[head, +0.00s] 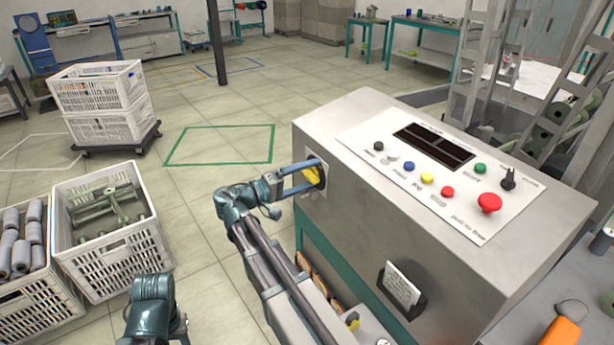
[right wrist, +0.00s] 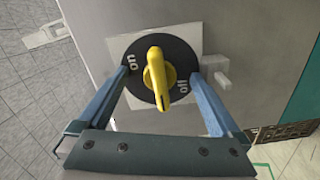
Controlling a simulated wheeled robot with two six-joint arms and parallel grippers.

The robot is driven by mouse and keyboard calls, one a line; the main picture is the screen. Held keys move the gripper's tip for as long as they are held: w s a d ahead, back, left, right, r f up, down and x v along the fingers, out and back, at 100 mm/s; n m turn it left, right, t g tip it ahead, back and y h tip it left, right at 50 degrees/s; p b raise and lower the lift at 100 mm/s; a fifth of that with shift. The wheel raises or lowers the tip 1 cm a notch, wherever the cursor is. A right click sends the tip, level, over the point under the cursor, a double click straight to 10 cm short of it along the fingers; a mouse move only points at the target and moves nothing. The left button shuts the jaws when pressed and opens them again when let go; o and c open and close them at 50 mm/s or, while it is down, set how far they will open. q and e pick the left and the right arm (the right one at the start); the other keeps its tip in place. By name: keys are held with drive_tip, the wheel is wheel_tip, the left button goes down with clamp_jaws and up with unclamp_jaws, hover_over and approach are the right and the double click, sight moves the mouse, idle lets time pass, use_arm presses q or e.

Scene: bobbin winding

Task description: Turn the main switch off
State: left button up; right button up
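The main switch is a yellow knob (head: 312,176) on the left side of the grey metal control cabinet (head: 345,215). In the right wrist view the yellow handle (right wrist: 156,78) stands nearly upright on a round black dial (right wrist: 135,85). The dial has "on" at upper left and "off" at right. Which label the handle points to is unclear. My right gripper (head: 316,174) is open, with one blue finger on each side of the dial. A gap shows between the handle and each finger. My left gripper is out of view; only part of my left arm shows at bottom left.
The cabinet's top panel (head: 440,165) carries a dark display, coloured buttons, a black selector and a red mushroom button (head: 489,203). White crates (head: 110,235) stand on the floor at left, one holding green parts. The floor behind my right gripper is clear.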

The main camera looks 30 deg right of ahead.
idle(0.3)
drive_tip(key=a, duration=0.9)
idle(0.5)
drive_tip(key=s+a+f+n+y+p, duration=0.1)
drive_tip(key=s+a+n+y+p, duration=0.2)
drive_tip(key=s+a+y+p, duration=0.5)
drive_tip(key=s+a+f+n+y+p, duration=0.1)
drive_tip(key=s+a+n+y+p, duration=0.2)
drive_tip(key=s+a+y+p, duration=0.5)
drive_tip(key=a+p, duration=0.3)
drive_tip(key=a, duration=0.4)
drive_tip(key=shift+s+a+f+n+y, duration=0.2)
drive_tip(key=shift+s+a+n+y, duration=0.05)
drive_tip(key=shift+n+y, duration=0.15)
